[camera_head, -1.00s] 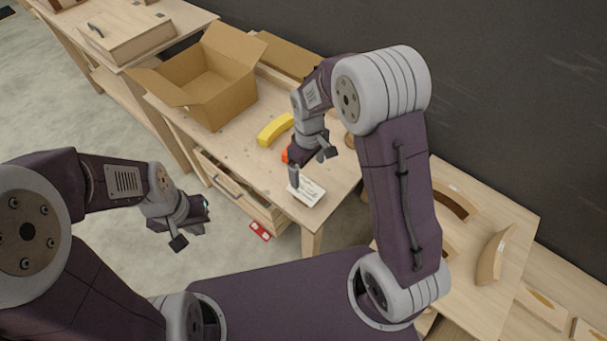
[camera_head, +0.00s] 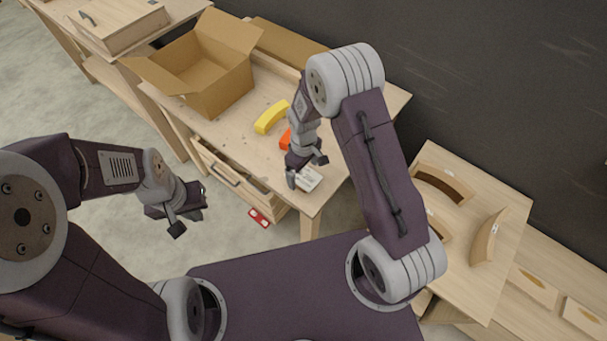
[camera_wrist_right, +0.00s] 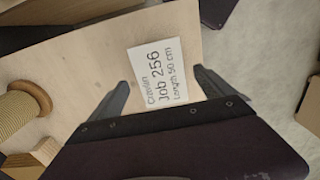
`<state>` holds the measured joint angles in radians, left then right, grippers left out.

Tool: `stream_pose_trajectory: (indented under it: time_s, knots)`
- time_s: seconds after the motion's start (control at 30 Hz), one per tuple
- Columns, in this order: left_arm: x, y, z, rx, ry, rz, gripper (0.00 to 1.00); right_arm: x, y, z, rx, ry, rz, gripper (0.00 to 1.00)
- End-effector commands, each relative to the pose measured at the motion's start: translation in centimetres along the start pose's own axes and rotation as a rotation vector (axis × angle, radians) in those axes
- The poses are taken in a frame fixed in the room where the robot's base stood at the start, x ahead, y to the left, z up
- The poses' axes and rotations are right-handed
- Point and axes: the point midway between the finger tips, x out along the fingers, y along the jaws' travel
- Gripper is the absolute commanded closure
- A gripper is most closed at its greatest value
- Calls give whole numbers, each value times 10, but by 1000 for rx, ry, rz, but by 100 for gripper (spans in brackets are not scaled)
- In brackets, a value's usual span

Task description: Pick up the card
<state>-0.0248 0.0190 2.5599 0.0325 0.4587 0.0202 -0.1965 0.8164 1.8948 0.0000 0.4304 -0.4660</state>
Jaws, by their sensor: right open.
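The card (camera_head: 310,180) is a small white card on the front corner of the wooden workbench, partly hidden by my right gripper (camera_head: 306,172) in the head view. In the right wrist view the card (camera_wrist_right: 165,72) lies with its printed text "Crayon Job 256 Length 50 cm" showing. My right gripper (camera_wrist_right: 161,80) is open. Its two fingers show on either side of the card's near part, with nothing held. I cannot tell the height above the bench. My left gripper (camera_head: 190,214) hangs over the floor, far from the card, with its fingers apart and empty.
An open cardboard box (camera_head: 205,70), a yellow curved piece (camera_head: 271,117) and an orange object (camera_head: 285,139) are on the bench. A spool (camera_wrist_right: 27,100) is left of the card. A drawer (camera_head: 235,185) stands open below. A red item (camera_head: 259,218) lies on the floor.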

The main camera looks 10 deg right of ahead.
Motion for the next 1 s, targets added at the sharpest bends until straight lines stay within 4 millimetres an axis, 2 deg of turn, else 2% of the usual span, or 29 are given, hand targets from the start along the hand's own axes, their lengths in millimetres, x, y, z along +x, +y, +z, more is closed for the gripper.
stream_pose_trajectory:
  time_s: [0.1, 0.3, 0.33, 0.67, 0.77, 0.9, 1.0]
  knots:
    - [0, 0, 0, 0, 0, 0, 100, 0, 0, 0, 0, 0, 0, 10]
    - [0, 0, 0, 0, 0, 0, 100, -1, 0, 0, 0, 0, 0, 66]
    - [0, 0, 0, 0, 0, 0, 100, -1, 0, 0, 0, 0, 0, 71]
    - [1, 0, 0, 0, 0, 0, 100, -6, 0, -1, 0, 2, 1, 71]
    - [2, 0, 0, 0, 0, 0, 100, -17, 0, -1, 0, 4, 2, 71]
    - [5, 0, 0, 0, 0, 0, 100, -43, 1, -1, 0, 5, 2, 71]
    - [8, 0, 1, 0, 0, 0, 100, -55, -2, 23, 2, 2, 1, 71]
